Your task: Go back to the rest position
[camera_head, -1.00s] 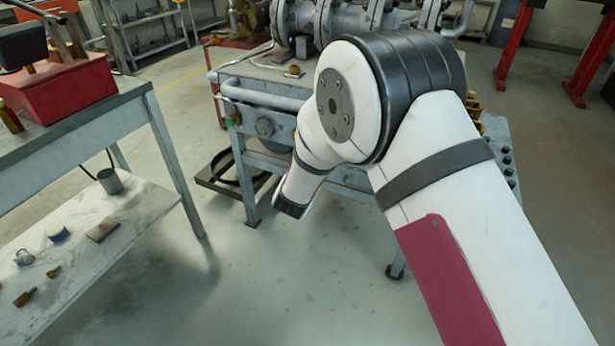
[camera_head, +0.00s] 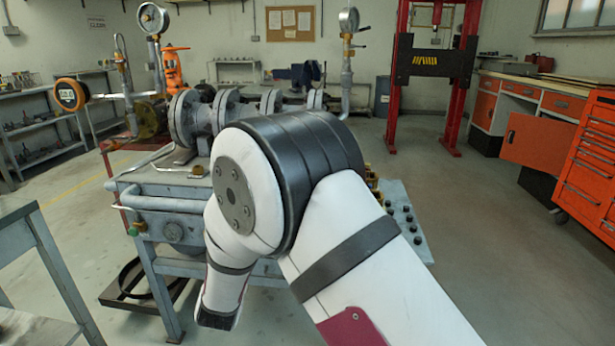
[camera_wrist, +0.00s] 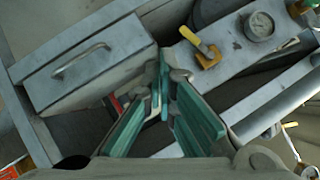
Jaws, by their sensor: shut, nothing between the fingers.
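My gripper (camera_wrist: 166,82) shows in the wrist view, with its teal-padded fingers drawn together and nothing between them. It hangs over the workbench, near a grey drawer box (camera_wrist: 85,65) and a small yellow-handled valve (camera_wrist: 200,46). In the head view my white arm is sharply bent in front of the bench and points downward; the gripper itself does not show there. The flanged grey pipe assembly (camera_head: 197,120) lies along the bench (camera_head: 172,205) behind my arm, partly hidden by it.
Pressure gauges (camera_head: 152,18) stand above the pipework. A grey side table (camera_head: 25,235) is at left. A red press frame (camera_head: 402,75) and orange tool cabinets (camera_head: 590,165) stand at the right. The floor (camera_head: 490,240) at right is clear.

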